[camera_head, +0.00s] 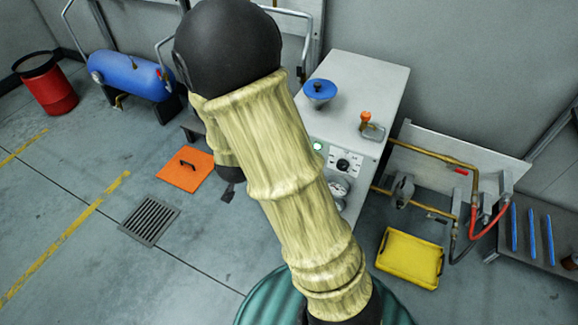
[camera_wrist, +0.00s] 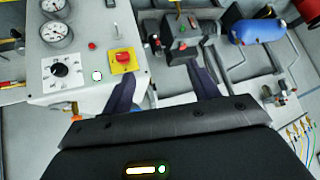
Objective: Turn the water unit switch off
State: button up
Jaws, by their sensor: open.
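The white cabinet (camera_head: 372,80) has a front panel with a black rotary switch (camera_head: 344,165) on a white dial plate. In the wrist view the rotary switch (camera_wrist: 60,70) is at the left, beside a lit green lamp (camera_wrist: 97,76). A red knob on a yellow plate (camera_wrist: 123,61) is right of the lamp, close to my left finger. No label is readable, and I cannot tell the switch's setting. My gripper (camera_wrist: 163,72) is open with nothing between its fingers, to the right of the rotary switch. My arm mostly hides the gripper in the head view.
Two gauges (camera_wrist: 55,20) sit near the switch. A blue handwheel (camera_head: 320,90) and an orange-topped valve (camera_head: 366,119) stand on the cabinet. Pipes (camera_head: 435,150) run to its right. A yellow tray (camera_head: 410,258) and an orange plate (camera_head: 183,170) lie on the floor.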

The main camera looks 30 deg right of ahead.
jog(key=d+f+m+t+h+b, duration=0.1)
jog(key=d+f+m+h+b, duration=0.1)
jog(key=f+h+b, duration=0.3)
jog(key=d+f+m+t+h+b, duration=0.1)
jog(key=f+h+b, duration=0.5)
jog(key=f+b, duration=0.6)
jog(key=shift+w+d+f+m+t, duration=0.2)
jog(key=shift+d+m+t, duration=0.25)
jog(key=shift+d, duration=0.45)
jog(key=shift+w+b, duration=0.1)
jog(key=shift+b, duration=0.2)
jog(key=b+x, duration=0.4)
jog(key=x, duration=1.3)
jog(key=shift+w+d, duration=0.1)
jog(key=shift+r, duration=0.1)
jog(key=c, duration=1)
